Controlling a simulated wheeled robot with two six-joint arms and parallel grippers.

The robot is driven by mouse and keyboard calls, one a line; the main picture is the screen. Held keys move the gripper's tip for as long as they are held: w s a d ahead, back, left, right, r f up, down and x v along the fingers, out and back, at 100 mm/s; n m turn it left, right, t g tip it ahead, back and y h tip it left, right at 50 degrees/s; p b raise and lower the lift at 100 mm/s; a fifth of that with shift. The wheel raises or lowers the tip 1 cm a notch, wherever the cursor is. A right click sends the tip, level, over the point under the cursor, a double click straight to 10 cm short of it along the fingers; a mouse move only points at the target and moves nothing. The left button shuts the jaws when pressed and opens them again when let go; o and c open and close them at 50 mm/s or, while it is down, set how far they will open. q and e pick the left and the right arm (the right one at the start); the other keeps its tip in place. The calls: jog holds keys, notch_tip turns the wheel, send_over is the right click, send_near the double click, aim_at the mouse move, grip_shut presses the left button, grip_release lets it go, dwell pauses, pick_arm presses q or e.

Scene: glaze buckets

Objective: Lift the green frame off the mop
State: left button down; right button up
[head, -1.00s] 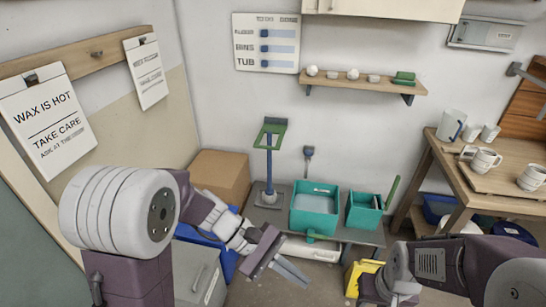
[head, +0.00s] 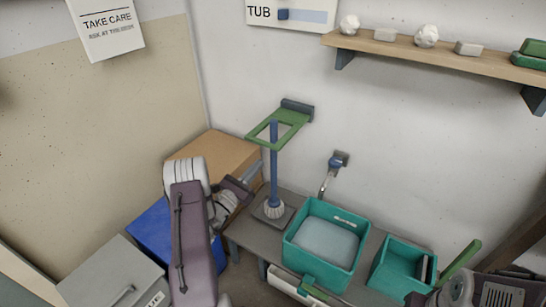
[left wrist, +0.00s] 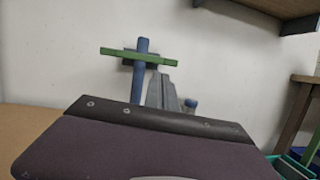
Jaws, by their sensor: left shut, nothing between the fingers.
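The green frame (head: 292,117) is a flat open loop near the top of the mop, around its upright blue handle (head: 274,165). The frame's far end meets a dark bracket on the wall. The mop's pale head (head: 274,208) rests on a dark square base. My left gripper (head: 254,171) is shut and empty, left of the handle and below the frame. My right gripper's fingers are out of view.
A teal bucket (head: 293,249) and a smaller teal bucket (head: 379,275) stand right of the mop on the grey bench (head: 244,233). A cardboard box (head: 222,150) is behind my left arm. A blue-handled brush (head: 335,164) hangs on the wall. A shelf (head: 440,55) juts out upper right.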

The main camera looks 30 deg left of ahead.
pick_arm(q)
jog(key=s+a+f+n+y+b, duration=0.2)
jog(key=s+a+f, duration=0.15)
jog(key=f, duration=0.25)
jog(key=w+r+b, duration=0.2)
jog(key=w+r, duration=0.4)
jog(key=w, duration=0.4)
jog(key=shift+w+d+r, duration=0.15)
jog(key=shift+r, duration=0.2)
